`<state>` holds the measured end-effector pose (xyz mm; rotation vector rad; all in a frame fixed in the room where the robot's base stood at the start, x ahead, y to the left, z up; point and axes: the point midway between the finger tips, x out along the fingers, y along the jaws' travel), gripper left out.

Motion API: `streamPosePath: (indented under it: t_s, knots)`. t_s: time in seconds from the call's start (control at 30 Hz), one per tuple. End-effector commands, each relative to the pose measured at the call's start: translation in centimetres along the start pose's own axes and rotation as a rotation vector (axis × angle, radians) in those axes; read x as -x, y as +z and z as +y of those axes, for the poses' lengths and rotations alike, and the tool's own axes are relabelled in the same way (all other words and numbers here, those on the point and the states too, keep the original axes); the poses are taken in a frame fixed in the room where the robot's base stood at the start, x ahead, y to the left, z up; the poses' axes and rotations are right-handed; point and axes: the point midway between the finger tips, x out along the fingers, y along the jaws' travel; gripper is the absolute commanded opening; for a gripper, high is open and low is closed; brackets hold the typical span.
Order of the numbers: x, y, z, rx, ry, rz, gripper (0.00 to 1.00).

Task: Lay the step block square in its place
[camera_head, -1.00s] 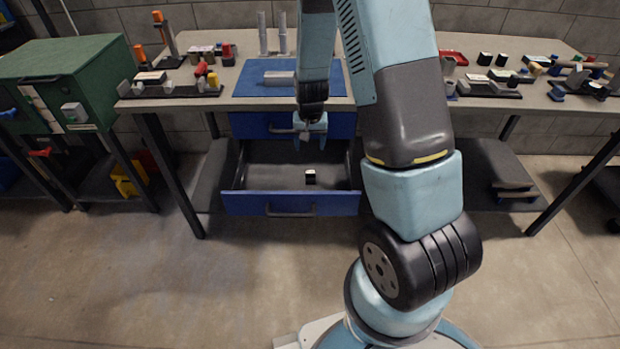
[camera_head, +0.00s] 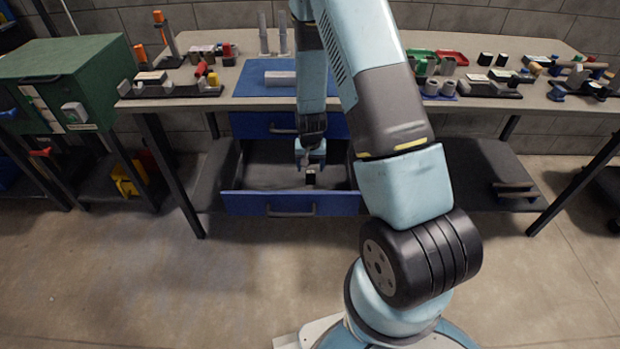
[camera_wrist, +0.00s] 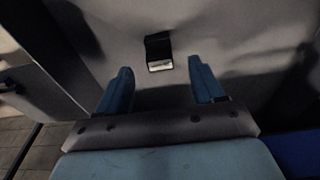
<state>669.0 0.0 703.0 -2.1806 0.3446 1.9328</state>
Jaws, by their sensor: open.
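A small dark block with a white face (camera_head: 311,179) lies on the floor of the open blue drawer (camera_head: 268,204). In the wrist view the block (camera_wrist: 158,48) shows just beyond my fingertips, between their lines. My gripper (camera_head: 310,164) is open and low inside the drawer, close above the block; the fingers (camera_wrist: 159,72) do not hold it. A grey block (camera_head: 280,78) lies on the blue mat (camera_head: 250,88) on the bench. No label tells which of these is the step block.
The drawer walls stand around my gripper. On the bench (camera_head: 228,104) are two upright grey posts, racks of small parts and red and green trays. A green cabinet (camera_head: 62,70) stands at the left. My arm hides part of the bench.

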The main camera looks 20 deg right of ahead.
Motion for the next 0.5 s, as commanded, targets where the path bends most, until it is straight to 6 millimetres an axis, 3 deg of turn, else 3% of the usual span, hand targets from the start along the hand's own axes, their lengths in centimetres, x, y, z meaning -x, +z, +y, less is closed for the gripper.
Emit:
streamPosePath:
  t_s: [0.17, 0.5]
  knots:
    - [-0.9, 0.1, 0.0, 0.0, 0.001, -0.002, 0.67]
    - [-4.7, 0.1, 0.1, -0.001, 0.001, -0.002, 0.67]
